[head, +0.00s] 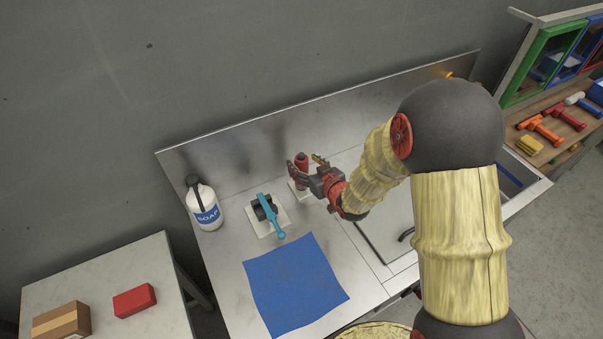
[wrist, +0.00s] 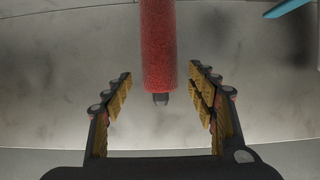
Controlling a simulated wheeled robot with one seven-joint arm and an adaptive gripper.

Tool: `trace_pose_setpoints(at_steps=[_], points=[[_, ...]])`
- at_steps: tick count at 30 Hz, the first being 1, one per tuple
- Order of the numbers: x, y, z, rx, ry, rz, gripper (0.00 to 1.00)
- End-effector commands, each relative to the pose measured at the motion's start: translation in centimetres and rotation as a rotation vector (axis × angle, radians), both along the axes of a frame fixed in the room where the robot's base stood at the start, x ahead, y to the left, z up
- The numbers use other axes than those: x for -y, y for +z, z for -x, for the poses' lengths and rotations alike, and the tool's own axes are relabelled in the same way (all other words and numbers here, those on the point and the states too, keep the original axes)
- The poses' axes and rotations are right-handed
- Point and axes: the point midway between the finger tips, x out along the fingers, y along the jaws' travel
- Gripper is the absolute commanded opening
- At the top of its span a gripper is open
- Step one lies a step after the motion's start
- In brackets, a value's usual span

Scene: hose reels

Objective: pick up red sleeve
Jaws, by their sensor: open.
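The red sleeve (head: 301,161) stands upright on a small pale plate (head: 293,190) near the back of the metal counter. In the wrist view the red sleeve (wrist: 158,45) comes in from the top edge, with a dark tip at its lower end. My gripper (head: 305,167) is at the sleeve in the head view and partly hides it. In the wrist view my gripper (wrist: 160,92) is open, with one finger on each side of the sleeve's end and clear gaps on both sides. The sleeve's far end is cut off there.
A teal-handled tool (head: 269,215) sits on another pale plate to the left, beside a white soap bottle (head: 204,207). A blue cloth (head: 293,285) lies in front. The metal backsplash (head: 240,134) rises close behind the sleeve.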

Motion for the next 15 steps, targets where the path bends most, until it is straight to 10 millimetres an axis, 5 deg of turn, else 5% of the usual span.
trace_pose_setpoints(at_steps=[6, 15], points=[[-0.8, -0.9, -1.8, 0.000, 0.001, 0.000, 0.58], [-0.8, -0.9, -2.0, 0.000, 0.000, 0.001, 0.55]])
